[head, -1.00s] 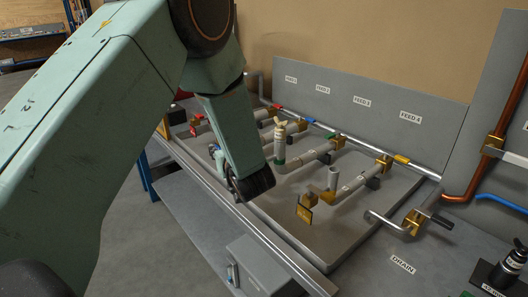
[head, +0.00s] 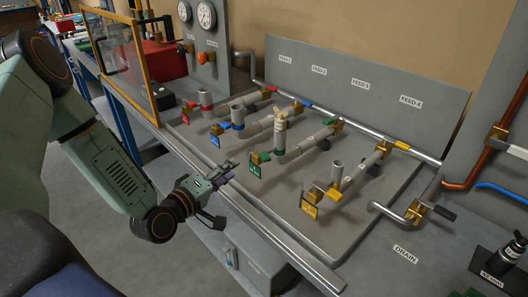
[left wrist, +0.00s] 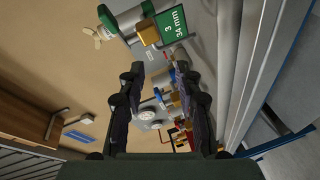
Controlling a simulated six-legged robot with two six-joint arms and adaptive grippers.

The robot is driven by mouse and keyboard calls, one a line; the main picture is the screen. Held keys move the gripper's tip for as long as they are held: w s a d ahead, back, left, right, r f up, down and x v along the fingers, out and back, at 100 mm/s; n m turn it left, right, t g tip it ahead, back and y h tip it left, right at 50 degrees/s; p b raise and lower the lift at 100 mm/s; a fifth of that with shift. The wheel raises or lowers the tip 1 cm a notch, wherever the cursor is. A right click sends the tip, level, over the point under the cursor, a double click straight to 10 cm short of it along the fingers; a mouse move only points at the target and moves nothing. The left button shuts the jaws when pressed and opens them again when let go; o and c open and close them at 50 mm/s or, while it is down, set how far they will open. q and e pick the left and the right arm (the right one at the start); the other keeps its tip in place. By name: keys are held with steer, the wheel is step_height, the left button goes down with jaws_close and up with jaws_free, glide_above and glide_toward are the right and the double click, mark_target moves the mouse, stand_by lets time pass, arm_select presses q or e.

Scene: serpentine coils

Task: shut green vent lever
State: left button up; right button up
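The green-marked coil has an upright pipe (head: 281,133) with a green band and a tan winged piece on top. In the left wrist view the green tag (left wrist: 174,27) reads "3" and "34 mm", beside a brass block.
Red (head: 186,117), blue (head: 215,141) and yellow (head: 309,209) tags mark neighbouring coils on the grey tray (head: 300,245). A framed clear panel (head: 128,60) and gauges (head: 207,15) stand at the back left. A drain pipe with a black handle (head: 445,213) is right.

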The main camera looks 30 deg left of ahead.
mark_target(262, 159)
arm_select(q)
steer(key=w+d+r+h, duration=0.1)
steer(key=d, duration=0.1)
steer(key=w+d+r+n+h+b, duration=0.1)
steer(key=w+d, duration=0.1)
steer(key=w+d+r+h, duration=0.1)
steer(key=d+h, duration=0.1)
steer(key=d, duration=0.1)
steer(key=shift+w+t, duration=0.25)
steer(key=shift+t, duration=0.05)
steer(key=shift+b+x, duration=0.3)
steer(key=shift+x, duration=0.7)
steer(key=shift+s, duration=0.1)
steer(key=shift+r, duration=0.1)
steer(key=shift+c, duration=0.8)
jaws_close()
